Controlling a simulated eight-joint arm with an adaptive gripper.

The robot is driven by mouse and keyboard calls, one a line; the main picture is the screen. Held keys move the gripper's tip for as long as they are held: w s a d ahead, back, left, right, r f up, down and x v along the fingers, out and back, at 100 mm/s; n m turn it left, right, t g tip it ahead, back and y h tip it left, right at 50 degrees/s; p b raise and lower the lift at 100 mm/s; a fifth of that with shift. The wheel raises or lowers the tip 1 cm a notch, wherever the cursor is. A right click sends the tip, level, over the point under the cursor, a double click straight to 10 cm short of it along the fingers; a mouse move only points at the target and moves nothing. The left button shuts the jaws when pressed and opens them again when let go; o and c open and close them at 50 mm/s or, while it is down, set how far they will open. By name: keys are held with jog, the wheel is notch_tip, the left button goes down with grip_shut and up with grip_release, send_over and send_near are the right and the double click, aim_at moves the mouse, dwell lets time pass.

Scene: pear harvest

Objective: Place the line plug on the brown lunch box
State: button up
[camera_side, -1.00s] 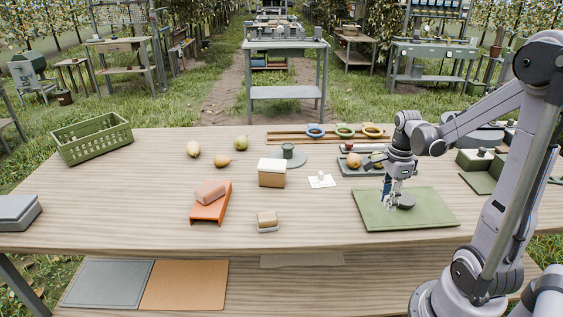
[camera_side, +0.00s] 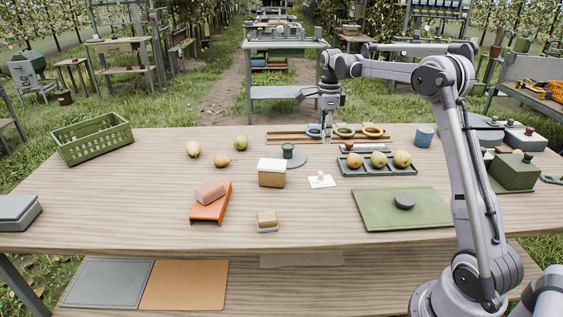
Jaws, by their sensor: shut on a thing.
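The brown lunch box (camera_side: 271,180), with a pale lid, stands closed near the middle of the table. My gripper (camera_side: 327,139) is raised over the back of the table, in front of the coloured rings and to the right of and behind the lunch box. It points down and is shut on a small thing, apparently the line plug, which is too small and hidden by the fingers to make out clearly. The held thing is apart from the lunch box.
A green cup on a saucer (camera_side: 296,160) stands just behind the lunch box; a white card (camera_side: 321,183) lies to its right. A pear tray (camera_side: 378,171), a green mat (camera_side: 375,212) and an orange stand (camera_side: 208,214) are nearby.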

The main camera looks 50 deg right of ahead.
jog(key=w, duration=0.2)
send_over(280, 168)
notch_tip(280, 168, down, 6)
jog(key=shift+f, duration=2.25)
jog(key=shift+f, duration=0.1)
jog(key=o, duration=0.8)
jog(key=shift+c, duration=0.2)
